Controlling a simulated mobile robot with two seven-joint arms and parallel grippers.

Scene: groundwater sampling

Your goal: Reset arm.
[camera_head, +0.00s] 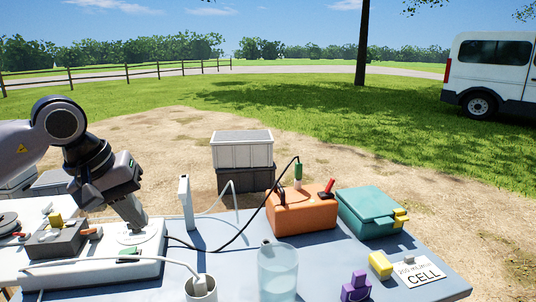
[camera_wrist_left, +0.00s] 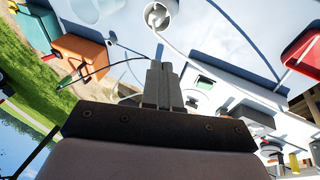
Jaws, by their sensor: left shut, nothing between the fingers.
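My left gripper (camera_head: 135,222) is low over the white housing (camera_head: 92,272) at the left of the table in the head view. Its fingers point down and hide part of the round white plate beneath them; I cannot tell whether they touch it. In the left wrist view the two grey fingers (camera_wrist_left: 160,70) are together with nothing between them. My right gripper is in neither view.
On the table (camera_head: 228,236) stand an orange box (camera_head: 302,214) with a black cable, a teal case (camera_head: 368,212), a clear container (camera_head: 278,270), a white cup (camera_head: 201,289), a yellow block (camera_head: 380,265) and a purple piece (camera_head: 356,287). A white crate (camera_head: 242,150) stands behind.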

